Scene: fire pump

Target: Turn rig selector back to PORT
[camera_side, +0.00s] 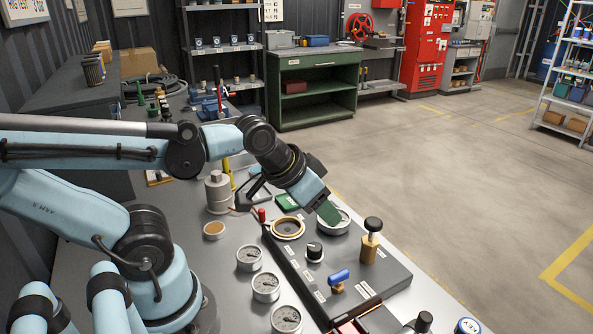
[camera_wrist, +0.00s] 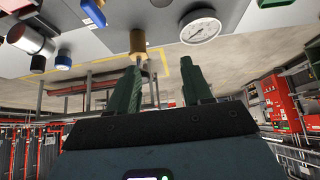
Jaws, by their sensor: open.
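A black rotary knob (camera_side: 314,251) with a pale mark stands near the middle of the dark panel (camera_side: 385,278); it looks like the rig selector. The label text beside it is too small to read, so I cannot tell its setting. My gripper (camera_side: 328,212) is above the panel's far edge, in front of a round gauge (camera_side: 341,226), apart from the knob. In the wrist view, my gripper (camera_wrist: 160,80) has its two green fingers spread with nothing held between them. A brass post (camera_wrist: 138,42) shows beyond the fingertips.
On the panel are a blue-handled valve (camera_side: 338,278), a black-topped brass plunger (camera_side: 371,240) and a brass ring (camera_side: 288,228). A red-tipped lever (camera_side: 262,215) stands at its left edge. Several gauges (camera_side: 250,258) line the bench to the left. Open floor (camera_side: 470,170) lies to the right.

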